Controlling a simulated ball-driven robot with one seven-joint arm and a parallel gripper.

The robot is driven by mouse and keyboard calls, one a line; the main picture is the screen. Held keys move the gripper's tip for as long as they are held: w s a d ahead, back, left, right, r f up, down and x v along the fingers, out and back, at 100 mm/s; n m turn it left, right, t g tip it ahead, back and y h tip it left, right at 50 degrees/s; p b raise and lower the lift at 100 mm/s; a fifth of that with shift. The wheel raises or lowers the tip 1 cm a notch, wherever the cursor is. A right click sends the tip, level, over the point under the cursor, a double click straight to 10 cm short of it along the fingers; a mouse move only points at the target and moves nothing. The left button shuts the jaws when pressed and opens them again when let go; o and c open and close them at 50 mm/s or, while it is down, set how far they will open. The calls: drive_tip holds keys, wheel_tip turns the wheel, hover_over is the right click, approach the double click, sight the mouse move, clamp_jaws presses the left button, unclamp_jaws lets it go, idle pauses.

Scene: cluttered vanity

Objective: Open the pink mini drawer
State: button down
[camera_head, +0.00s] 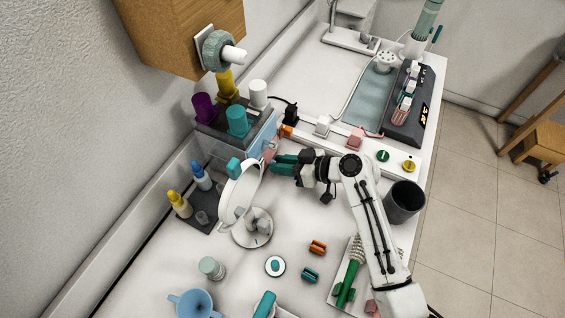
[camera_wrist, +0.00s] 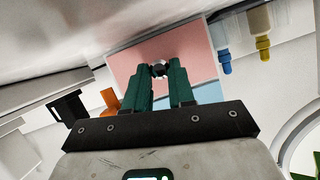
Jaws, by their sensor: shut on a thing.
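The pink mini drawer (camera_wrist: 128,60) shows its flat front in the wrist view, with a small dark metallic knob (camera_wrist: 158,69) at its middle. In the head view a bit of the pink front (camera_head: 270,151) shows on the small drawer unit, partly hidden. My gripper (camera_wrist: 160,80) has teal fingers, and their tips are closed around the knob. In the head view my gripper (camera_head: 275,165) reaches from the right to the unit's front. I cannot see a gap around the drawer's edges.
A blue drawer front (camera_wrist: 208,92) adjoins the pink one. A round mirror (camera_head: 240,190) stands close to my fingers. Bottles (camera_head: 237,121) stand on top of the unit. An orange item (camera_head: 286,131) and a black plug (camera_head: 291,113) are close behind. A dark cup (camera_head: 404,202) stands beside my arm.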

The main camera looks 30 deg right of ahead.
drive_tip(key=s+d, duration=0.1)
drive_tip(key=s, duration=0.1)
drive_tip(key=s+d, duration=0.1)
drive_tip(key=s, duration=0.1)
drive_tip(key=shift+d+b, duration=0.3)
drive_tip(key=shift+d, duration=0.1)
drive_tip(key=c, duration=0.9)
unclamp_jaws()
drive_tip(key=shift+w, duration=0.1)
drive_tip(key=shift+c, duration=0.2)
drive_tip(key=shift+b+v, duration=0.9)
drive_tip(key=shift+v, duration=2.85)
